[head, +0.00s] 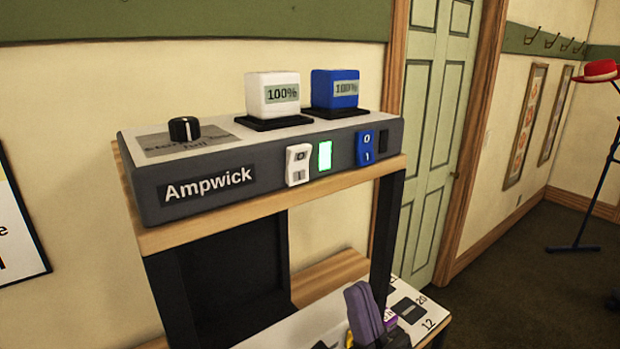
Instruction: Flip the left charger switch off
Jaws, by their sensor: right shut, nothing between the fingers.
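The Ampwick charger (230,177) is a grey box on the wooden shelf top. The left charger switch (298,165) is a white rocker marked 0 and I on its front. A green lamp (325,155) glows beside it. The right switch (365,148) is blue, and the small window (384,139) beside it is dark. My right gripper (361,294) shows at the bottom edge, well below the switches. It is shut, empty and apart from the charger. My left gripper is out of view.
A lower numbered board (425,310) lies near my gripper. Space before the switches is clear.

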